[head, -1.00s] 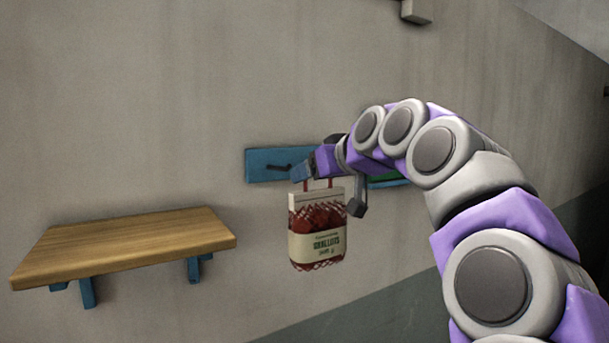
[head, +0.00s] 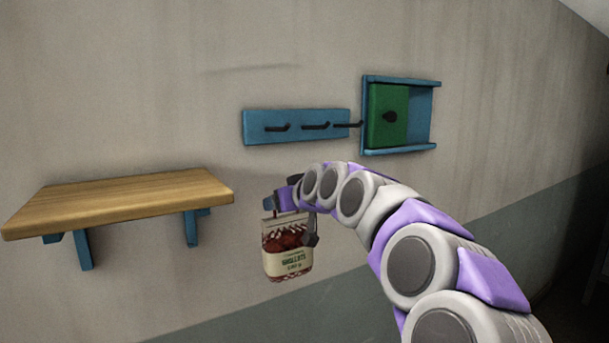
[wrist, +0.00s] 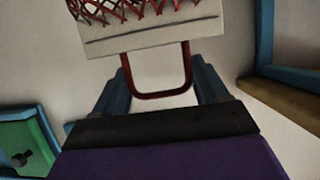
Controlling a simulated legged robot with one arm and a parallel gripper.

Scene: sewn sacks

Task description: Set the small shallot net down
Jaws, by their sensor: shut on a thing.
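The small shallot net (head: 287,262) is a red mesh bag with a cream label and a red handle. It hangs upright below my gripper (head: 279,204), in front of the wall. My gripper is shut on its red handle. In the wrist view the red handle (wrist: 158,95) passes between the two blue fingers of my gripper (wrist: 160,85), and the net's cream band and mesh (wrist: 150,30) fill the top. The net hangs clear of the shelf, to its right and lower than its top.
A wooden shelf (head: 120,203) on blue brackets is at the left, its top bare. A blue rail (head: 262,128) with black hooks is on the wall above my gripper. Right of it is a blue frame (head: 420,115) with a green sliding panel (head: 388,105) and black knob.

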